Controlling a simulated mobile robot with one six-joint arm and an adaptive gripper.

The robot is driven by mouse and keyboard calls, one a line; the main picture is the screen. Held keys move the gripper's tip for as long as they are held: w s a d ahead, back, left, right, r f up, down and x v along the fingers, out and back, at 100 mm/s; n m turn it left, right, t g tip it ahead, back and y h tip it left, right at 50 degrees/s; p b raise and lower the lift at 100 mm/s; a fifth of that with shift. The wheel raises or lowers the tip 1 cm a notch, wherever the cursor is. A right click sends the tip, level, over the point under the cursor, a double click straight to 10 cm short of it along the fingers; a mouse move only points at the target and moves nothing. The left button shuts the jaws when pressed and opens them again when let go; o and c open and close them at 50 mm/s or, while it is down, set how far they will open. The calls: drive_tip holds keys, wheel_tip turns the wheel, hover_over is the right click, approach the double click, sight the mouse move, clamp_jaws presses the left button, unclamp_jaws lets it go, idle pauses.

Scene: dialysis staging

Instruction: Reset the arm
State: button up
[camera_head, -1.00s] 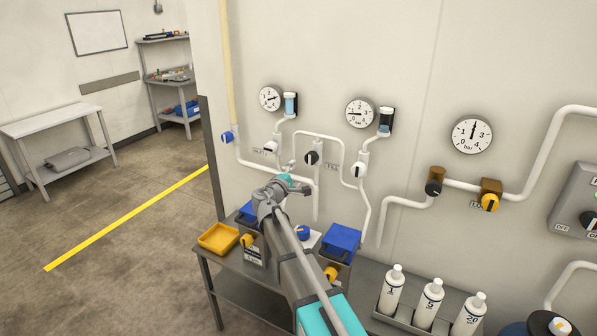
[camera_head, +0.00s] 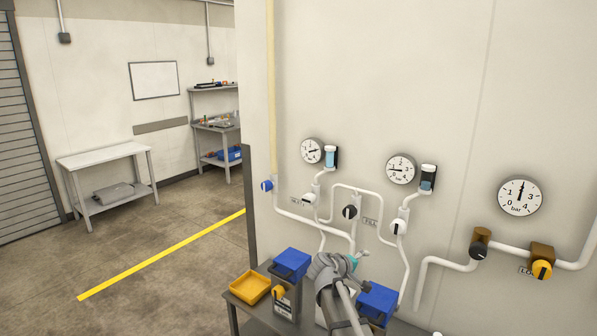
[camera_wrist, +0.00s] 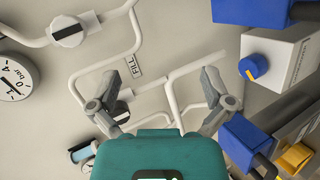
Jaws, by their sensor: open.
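My gripper (camera_wrist: 165,98) is open and empty in the wrist view, its two grey fingers spread apart in front of the wall piping. White pipes (camera_wrist: 184,75) run behind and between the fingers. A black-handled valve (camera_wrist: 122,110) shows beside the left finger, and a white valve (camera_wrist: 68,31) near the FILL label is at upper left. In the head view my arm reaches up from the bottom over the bench, and its grey wrist hides part of the bench top. The fingers are too small there to judge.
Three gauges are on the wall. A yellow floor line (camera_head: 160,256) crosses open floor at left, near a white table (camera_head: 103,156).

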drive_tip(key=s+a+f+m+g+y, duration=0.1)
drive_tip(key=s+f+m+g+y, duration=0.2)
drive_tip(key=s, duration=0.9)
drive_tip(key=s+a+f+m+g+y, duration=0.1)
drive_tip(key=s+f+m+g+y, duration=0.2)
drive_tip(key=s, duration=1)
wheel_tip(320, 180, down, 5)
drive_tip(key=g+y, duration=0.2)
drive_tip(key=y, duration=0.2)
drive_tip(key=shift+s+a+m, duration=0.2)
drive_tip(key=shift+a+m, duration=0.1)
drive_tip(key=shift+a, duration=0.05)
